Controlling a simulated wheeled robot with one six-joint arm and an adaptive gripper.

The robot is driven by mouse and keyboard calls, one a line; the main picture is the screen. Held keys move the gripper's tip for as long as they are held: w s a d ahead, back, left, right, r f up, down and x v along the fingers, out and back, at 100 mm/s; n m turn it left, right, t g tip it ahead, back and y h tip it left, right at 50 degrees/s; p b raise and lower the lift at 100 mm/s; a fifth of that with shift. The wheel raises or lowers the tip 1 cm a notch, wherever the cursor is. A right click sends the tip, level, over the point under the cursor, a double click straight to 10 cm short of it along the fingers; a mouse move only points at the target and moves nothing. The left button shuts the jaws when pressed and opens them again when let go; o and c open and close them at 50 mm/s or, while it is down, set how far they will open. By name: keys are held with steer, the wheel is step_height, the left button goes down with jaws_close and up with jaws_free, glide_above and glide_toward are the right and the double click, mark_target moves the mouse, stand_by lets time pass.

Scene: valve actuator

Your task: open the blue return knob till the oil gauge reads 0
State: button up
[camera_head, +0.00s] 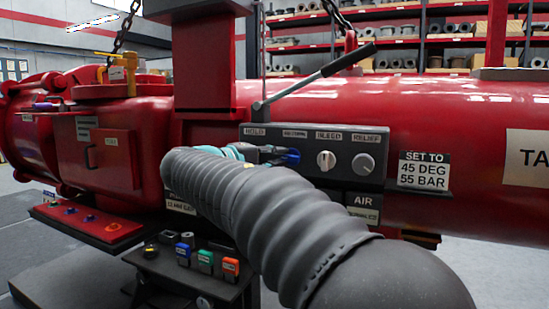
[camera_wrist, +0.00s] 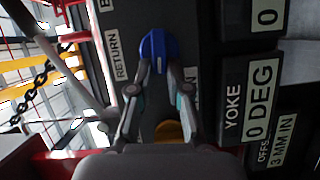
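The blue return knob (camera_head: 293,155) sits on the dark control panel (camera_head: 375,182), under the RETURN label. In the wrist view the blue knob (camera_wrist: 158,48) is at upper centre, beside its RETURN label (camera_wrist: 117,57). My gripper (camera_head: 279,153) reaches the knob from the left in the head view. In the wrist view my gripper's two fingertips (camera_wrist: 159,68) lie on either side of the knob's ridge and appear shut on it. A plate (camera_wrist: 266,16) reads 0, but its name is out of view. I cannot identify the oil gauge.
The bleed knob (camera_head: 326,160) and relief knob (camera_head: 363,164) are right of the return knob. A long lever (camera_head: 318,77) rises above the panel. A yellow knob (camera_wrist: 169,131) lies between my fingers' bases. A YOKE plate (camera_wrist: 247,100) reads 0 DEG.

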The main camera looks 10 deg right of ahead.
steer(key=shift+o, duration=1.2)
steer(key=shift+d, duration=0.4)
steer(key=shift+a, duration=0.3)
steer(key=shift+s+a, duration=0.1)
steer(key=shift+a, duration=0.1)
steer(key=v, duration=1.1)
steer(key=shift+s, duration=0.15)
steer(key=shift+a, duration=0.2)
